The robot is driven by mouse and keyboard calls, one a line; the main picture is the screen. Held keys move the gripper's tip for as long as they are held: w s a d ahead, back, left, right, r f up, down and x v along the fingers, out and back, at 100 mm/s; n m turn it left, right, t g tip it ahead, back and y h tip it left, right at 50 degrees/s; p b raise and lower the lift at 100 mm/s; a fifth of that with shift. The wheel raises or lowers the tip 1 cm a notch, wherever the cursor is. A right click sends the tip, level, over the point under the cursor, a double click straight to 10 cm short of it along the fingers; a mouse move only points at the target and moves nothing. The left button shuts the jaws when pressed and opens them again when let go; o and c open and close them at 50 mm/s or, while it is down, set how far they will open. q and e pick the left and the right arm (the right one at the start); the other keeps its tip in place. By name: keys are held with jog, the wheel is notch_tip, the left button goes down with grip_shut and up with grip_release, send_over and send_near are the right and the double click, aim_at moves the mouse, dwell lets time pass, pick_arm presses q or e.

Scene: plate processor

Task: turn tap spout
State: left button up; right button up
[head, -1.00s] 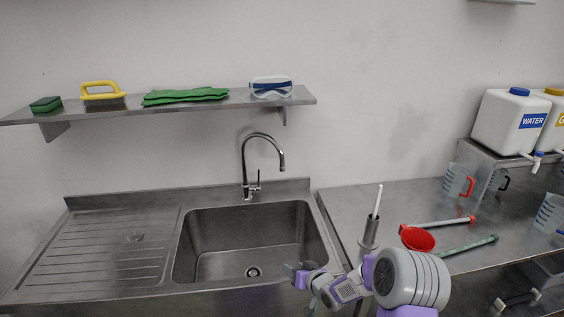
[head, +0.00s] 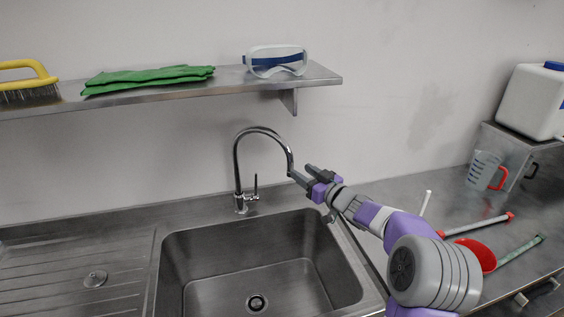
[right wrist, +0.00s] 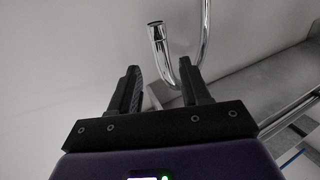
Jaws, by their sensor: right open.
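The chrome tap (head: 238,170) stands behind the sink. Its curved spout arches to the right and its end hangs down over the basin side. A small lever sits at its base. My right gripper (head: 299,172) is at the spout's end, with its fingers pointing left toward it. In the right wrist view the gripper (right wrist: 160,85) is open, and the spout's end (right wrist: 160,45) shows ahead between and beyond the fingertips. I cannot tell whether a finger touches the spout. My left gripper is not in view.
The sink basin (head: 250,270) lies below the gripper. A shelf (head: 200,93) above holds goggles (head: 275,61), green gloves (head: 148,78) and a yellow brush (head: 28,82). To the right are a red funnel (head: 480,252), a jug (head: 484,170) and a white canister (head: 534,100).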

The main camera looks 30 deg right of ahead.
aim_at(293, 166)
jog(key=shift+w+a, duration=0.2)
jog(key=shift+w, duration=0.9)
jog(key=shift+w+a, duration=0.2)
jog(key=shift+w, duration=0.9)
jog(key=shift+w+a, duration=0.2)
jog(key=shift+w, duration=0.9)
grip_shut()
